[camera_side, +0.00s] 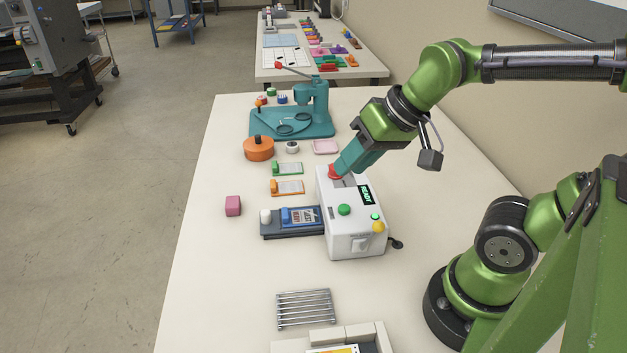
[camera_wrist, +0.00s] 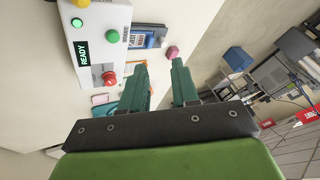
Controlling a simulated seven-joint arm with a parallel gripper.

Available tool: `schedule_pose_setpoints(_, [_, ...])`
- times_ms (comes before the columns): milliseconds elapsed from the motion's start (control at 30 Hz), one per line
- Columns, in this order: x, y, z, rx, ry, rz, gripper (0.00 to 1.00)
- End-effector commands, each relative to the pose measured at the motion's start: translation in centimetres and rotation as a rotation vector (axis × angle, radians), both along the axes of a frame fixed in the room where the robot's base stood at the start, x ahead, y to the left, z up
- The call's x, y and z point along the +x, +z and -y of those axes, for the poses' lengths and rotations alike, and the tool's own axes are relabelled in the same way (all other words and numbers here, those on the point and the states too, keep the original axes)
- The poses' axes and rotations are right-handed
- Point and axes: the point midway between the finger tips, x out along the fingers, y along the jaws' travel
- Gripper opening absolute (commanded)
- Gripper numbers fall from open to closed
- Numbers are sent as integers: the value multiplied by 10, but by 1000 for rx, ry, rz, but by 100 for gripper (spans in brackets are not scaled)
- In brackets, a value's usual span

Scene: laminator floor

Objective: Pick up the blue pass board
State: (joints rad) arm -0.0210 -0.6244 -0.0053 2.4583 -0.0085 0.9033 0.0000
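The blue pass board (camera_side: 300,217), with a raised blue block at its left end, lies on the dark feed tray (camera_side: 276,234) at the left side of the white laminator (camera_side: 355,240). It also shows in part in the wrist view (camera_wrist: 139,39), beside the machine. My gripper (camera_side: 343,168) is above the rear of the laminator, by its red button (camera_side: 335,171), behind and to the right of the board. In the wrist view my teal fingers (camera_wrist: 159,66) stand apart with nothing between them. I cannot tell whether a finger touches the button.
The laminator's display reads READY (camera_wrist: 83,54). Green (camera_side: 286,168) and orange (camera_side: 287,187) boards lie behind the tray. A pink block (camera_side: 233,206) is left of it, a teal press (camera_side: 315,115) behind, a metal rack (camera_side: 304,308) in front. The table's left side is clear.

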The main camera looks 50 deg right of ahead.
Motion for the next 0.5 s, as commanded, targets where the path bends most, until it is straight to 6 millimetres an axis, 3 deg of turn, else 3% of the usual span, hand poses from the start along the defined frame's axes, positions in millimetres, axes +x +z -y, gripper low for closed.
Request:
schedule_pose_setpoints(267, [76, -16, -2, -19, -50, -268, 30])
schedule_pose_setpoints(500, [141, -42, 1, -58, -207, -481, 30])
